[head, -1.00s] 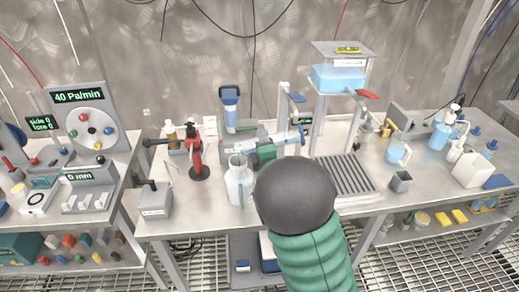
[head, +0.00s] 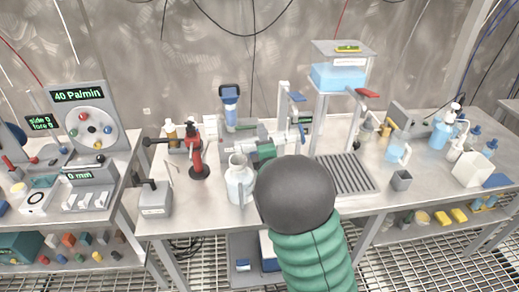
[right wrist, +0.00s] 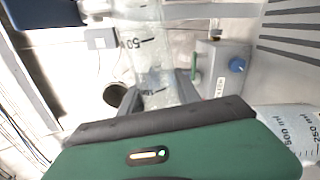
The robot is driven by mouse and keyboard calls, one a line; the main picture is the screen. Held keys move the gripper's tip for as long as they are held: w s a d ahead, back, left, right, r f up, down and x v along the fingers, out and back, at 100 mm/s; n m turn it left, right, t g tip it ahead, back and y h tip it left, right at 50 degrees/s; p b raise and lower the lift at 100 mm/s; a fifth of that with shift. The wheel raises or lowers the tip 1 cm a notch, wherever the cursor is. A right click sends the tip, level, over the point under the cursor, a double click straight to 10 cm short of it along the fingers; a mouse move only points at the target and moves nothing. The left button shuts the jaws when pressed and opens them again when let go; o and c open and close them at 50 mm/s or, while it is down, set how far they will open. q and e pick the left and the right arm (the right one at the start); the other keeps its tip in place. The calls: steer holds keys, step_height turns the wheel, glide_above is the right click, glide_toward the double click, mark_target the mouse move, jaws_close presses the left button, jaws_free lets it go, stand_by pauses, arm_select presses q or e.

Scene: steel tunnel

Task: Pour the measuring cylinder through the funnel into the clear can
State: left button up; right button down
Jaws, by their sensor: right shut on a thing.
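My right gripper (head: 257,154) is beyond the elbow of my right arm in the head view, beside the container and partly covered. In the right wrist view its grey fingers (right wrist: 160,96) are shut on the clear measuring cylinder (right wrist: 152,58), which has dark graduation marks. Whether liquid is in the cylinder I cannot tell. A pale translucent container (head: 239,184), which looks like the clear can, stands upright on the bench just left of my arm. A grey opening shows at its top; I cannot clearly make out the funnel there. My left gripper is out of view.
A red stand (head: 196,160) and a grey box (head: 155,199) are left of the container. A drain grate (head: 345,174) and a small grey cup (head: 401,180) are to the right. A raised blue tank (head: 338,77) stands behind. The bench's front edge is close.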

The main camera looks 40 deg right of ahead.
steer(key=f+m+b, duration=0.1)
steer(key=m+b, duration=0.1)
steer(key=m, duration=0.1)
steer(key=shift+s+d+f+b, duration=0.2)
steer(key=shift+d+f+b, duration=0.15)
steer(key=shift+d+f, duration=0.05)
steer(key=m+b, duration=0.1)
steer(key=m, duration=0.1)
steer(key=f+m+b, duration=0.1)
steer(key=m+b, duration=0.1)
steer(key=m, duration=0.1)
steer(key=shift+a+f+b, duration=0.1)
steer(key=shift+f+b, duration=0.1)
steer(key=shift+b, duration=0.1)
